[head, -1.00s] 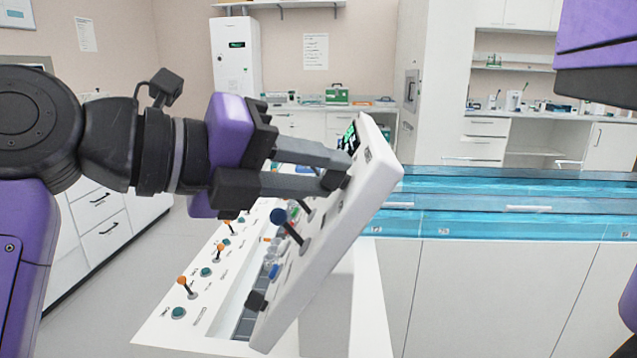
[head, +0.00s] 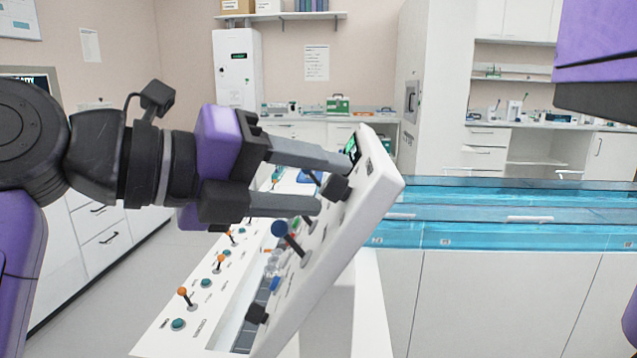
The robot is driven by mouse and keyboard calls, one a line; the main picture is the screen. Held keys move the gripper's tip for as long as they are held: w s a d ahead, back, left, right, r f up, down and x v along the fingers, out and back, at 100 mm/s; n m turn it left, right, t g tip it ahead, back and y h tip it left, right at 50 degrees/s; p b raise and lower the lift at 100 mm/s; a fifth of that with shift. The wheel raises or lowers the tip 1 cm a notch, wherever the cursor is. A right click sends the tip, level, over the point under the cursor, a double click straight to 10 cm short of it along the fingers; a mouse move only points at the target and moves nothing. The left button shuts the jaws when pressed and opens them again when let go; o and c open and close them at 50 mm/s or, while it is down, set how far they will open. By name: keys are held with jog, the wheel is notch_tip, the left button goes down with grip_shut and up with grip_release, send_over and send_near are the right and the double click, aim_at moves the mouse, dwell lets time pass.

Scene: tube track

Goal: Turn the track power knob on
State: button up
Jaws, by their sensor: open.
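The white control panel (head: 345,235) is tilted up on a console in the middle of the head view, its face toward the left. A black knob (head: 337,187) sits on the upper part of its face, below a small green-lit screen (head: 351,147). A second black knob (head: 257,313) is at the panel's lower end. Which one is the power knob cannot be read from the labels. My gripper (head: 333,184) is open, one finger above and one below the upper knob, with visible gaps. Its fingertips are close to the panel face.
A blue-ball lever (head: 280,229) sticks out just below my lower finger. Several orange-tipped levers and green buttons (head: 178,324) line the console's left side. A blue transparent track (head: 500,215) runs to the right. Open floor lies at the left.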

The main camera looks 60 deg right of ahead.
jog(key=v, duration=0.7)
dwell(0.5)
